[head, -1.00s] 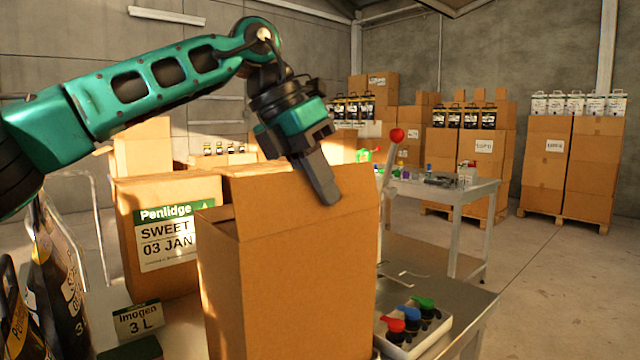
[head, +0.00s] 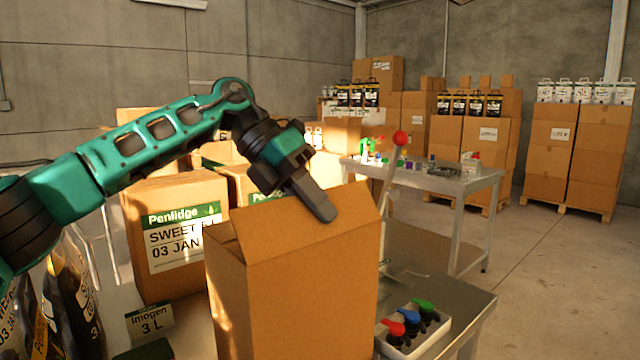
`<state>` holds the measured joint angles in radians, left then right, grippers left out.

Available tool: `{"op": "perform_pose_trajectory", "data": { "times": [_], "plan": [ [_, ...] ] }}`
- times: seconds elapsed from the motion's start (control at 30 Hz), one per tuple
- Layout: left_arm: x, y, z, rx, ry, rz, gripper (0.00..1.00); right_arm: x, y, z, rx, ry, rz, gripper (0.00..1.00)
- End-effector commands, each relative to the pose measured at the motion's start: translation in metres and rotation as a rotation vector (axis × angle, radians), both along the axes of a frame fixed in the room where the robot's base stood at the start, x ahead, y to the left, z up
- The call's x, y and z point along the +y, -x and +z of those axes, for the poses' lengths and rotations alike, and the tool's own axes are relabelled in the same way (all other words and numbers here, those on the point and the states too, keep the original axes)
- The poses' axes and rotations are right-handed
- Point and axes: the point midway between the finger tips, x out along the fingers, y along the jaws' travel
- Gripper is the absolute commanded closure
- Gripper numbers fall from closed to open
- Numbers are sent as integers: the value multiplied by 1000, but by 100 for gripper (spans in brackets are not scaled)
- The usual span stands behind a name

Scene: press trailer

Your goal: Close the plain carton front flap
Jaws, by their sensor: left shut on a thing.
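The plain carton (head: 310,310) is a tall unmarked brown box standing close in front of me on the metal table. Its front flap (head: 265,236) stands up from the top edge, so the carton's top is not covered by it. My left gripper (head: 318,207) reaches down from the upper left and is shut on this flap, a little right of its middle. One dark finger lies over the near face of the flap; the other finger is hidden behind it. The inside of the carton is hidden. My right gripper is not in view.
A labelled Penlidge carton (head: 172,240) stands behind on the left, with dark bottles (head: 75,290) nearer me. A red-knobbed lever (head: 400,138) and a box with coloured knobs (head: 412,325) are on the right. Open floor (head: 560,270) lies further right.

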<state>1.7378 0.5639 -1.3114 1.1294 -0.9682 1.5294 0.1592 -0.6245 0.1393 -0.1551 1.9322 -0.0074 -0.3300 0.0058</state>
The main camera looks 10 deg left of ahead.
Motion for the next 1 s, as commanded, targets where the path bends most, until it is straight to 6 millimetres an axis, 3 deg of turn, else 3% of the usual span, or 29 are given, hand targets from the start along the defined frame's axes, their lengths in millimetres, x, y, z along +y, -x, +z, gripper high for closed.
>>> {"op": "perform_pose_trajectory", "data": {
  "times": [0.1, 0.3, 0.93, 1.0],
  "plan": [
    [3, -2, 1, 51, 62, 1, 100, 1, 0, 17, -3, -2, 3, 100],
    [5, -4, -3, 107, 137, 0, 100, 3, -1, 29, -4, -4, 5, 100],
    [6, -5, -7, 140, 182, 0, 100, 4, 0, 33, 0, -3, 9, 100],
    [6, -5, -7, 140, 182, 0, 88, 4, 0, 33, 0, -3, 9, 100]
  ]
}}
